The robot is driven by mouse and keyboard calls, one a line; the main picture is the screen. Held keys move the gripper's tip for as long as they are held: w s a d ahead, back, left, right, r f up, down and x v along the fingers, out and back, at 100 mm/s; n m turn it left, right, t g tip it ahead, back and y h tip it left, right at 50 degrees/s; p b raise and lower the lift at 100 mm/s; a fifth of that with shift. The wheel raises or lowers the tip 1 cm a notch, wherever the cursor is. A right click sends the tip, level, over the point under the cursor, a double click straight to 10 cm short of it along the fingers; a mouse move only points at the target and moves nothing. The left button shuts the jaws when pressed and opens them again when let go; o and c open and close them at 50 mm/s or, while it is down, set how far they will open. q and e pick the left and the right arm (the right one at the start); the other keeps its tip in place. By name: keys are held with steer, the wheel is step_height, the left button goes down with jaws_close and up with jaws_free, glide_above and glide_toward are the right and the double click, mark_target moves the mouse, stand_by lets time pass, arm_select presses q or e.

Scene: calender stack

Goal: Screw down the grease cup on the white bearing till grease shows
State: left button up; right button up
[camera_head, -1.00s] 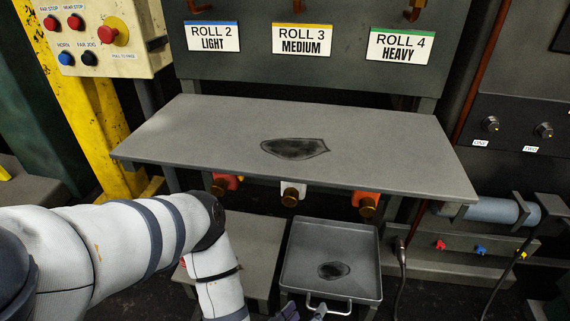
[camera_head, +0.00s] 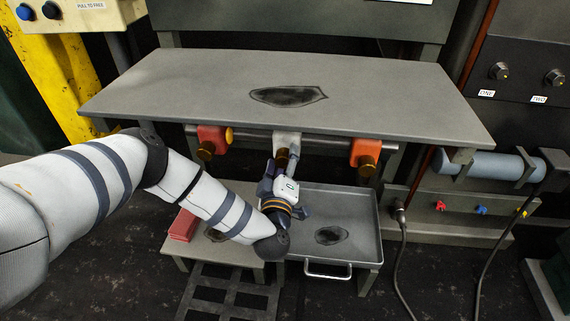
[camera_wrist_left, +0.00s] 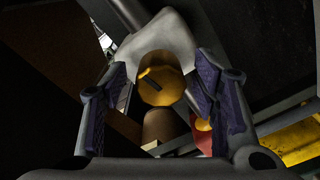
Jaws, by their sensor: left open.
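The white bearing (camera_head: 288,140) hangs under the front edge of the grey shelf, between two orange-red bearings. Its brass grease cup (camera_head: 281,158) points downward. My left gripper (camera_head: 281,170) is directly below the cup, pointing up at it. In the left wrist view, the cup's golden round face (camera_wrist_left: 160,88) carries a dark mark and lies between the two purple-padded fingers. The fingers stand open, with gaps visible on both sides of the cup. The white bearing (camera_wrist_left: 157,35) is behind it. No grease can be made out at the bearing. My right gripper is out of view.
The left orange-red bearing (camera_head: 211,137) and right one (camera_head: 364,152) flank the work spot. The grey shelf (camera_head: 180,85) overhangs it. Below are a handled tray (camera_head: 368,235) with a dark stain and a low stand with a red block (camera_head: 183,225). Cables hang at right.

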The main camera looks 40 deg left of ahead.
arm_select(q)
steer(key=c, duration=1.2)
steer(key=shift+o, duration=0.2)
steer(key=shift+r, duration=0.1)
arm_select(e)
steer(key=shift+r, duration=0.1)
arm_select(q)
steer(key=shift+d+r+m+p, duration=0.1)
steer(key=shift+r+m+p, duration=0.05)
steer(key=shift+m+p, duration=1)
steer(key=m+p, duration=0.1)
steer(key=m, duration=0.2)
steer(key=shift+f+m+p, duration=0.25)
steer(key=shift+m+p, duration=0.15)
steer(key=shift+m, duration=0.85)
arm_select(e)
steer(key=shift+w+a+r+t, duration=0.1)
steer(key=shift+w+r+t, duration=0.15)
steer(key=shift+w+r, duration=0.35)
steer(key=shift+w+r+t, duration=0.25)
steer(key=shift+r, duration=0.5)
arm_select(q)
steer(key=shift+f, duration=0.1)
